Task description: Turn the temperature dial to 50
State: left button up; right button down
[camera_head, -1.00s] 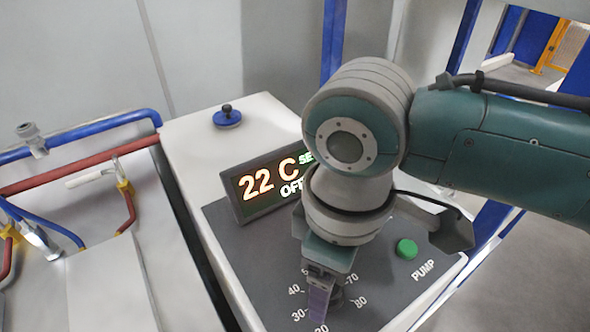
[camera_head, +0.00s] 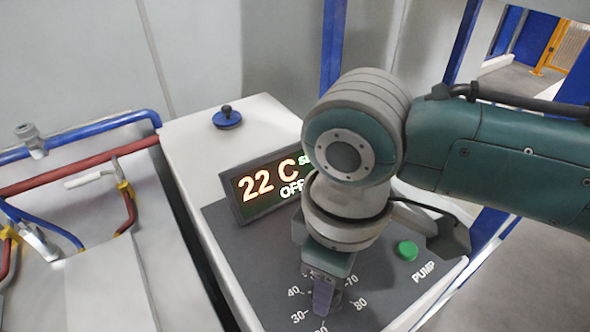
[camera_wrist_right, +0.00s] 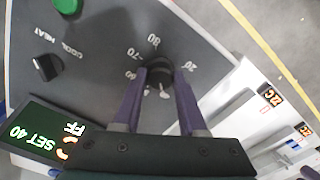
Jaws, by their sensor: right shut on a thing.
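The temperature dial (camera_wrist_right: 158,73) is a dark round knob on a grey panel with numbers around it. In the right wrist view my right gripper (camera_wrist_right: 161,82) has its purple fingers on both sides of the dial, shut on it. In the head view the right gripper (camera_head: 326,294) points down at the dial, which it largely hides; 30, 40, 70 and 80 show around it. The display (camera_head: 262,187) reads 22 C and OFF in the head view. In the right wrist view the display (camera_wrist_right: 35,132) reads SET 40. My left gripper is not in view.
A green button (camera_head: 407,250) marked PUMP is right of the dial. A black HEAT/COOL knob (camera_wrist_right: 46,68) shows in the right wrist view. A blue valve knob (camera_head: 227,118) stands on the white cabinet top. Red and blue pipes run at the left.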

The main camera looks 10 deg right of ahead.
dwell(0.3)
jog(key=shift+r+m+p, duration=0.15)
jog(key=shift+m+p, duration=0.55)
jog(key=shift+p, duration=0.3)
jog(key=shift+m+p, duration=1.15)
jog(key=shift+m, duration=0.05)
jog(key=shift+m+p, duration=0.8)
jog(key=shift+m, duration=0.4)
jog(key=shift+m+p, duration=0.6)
jog(key=shift+m, duration=0.6)
jog(key=shift+c, duration=2.3)
grip_release()
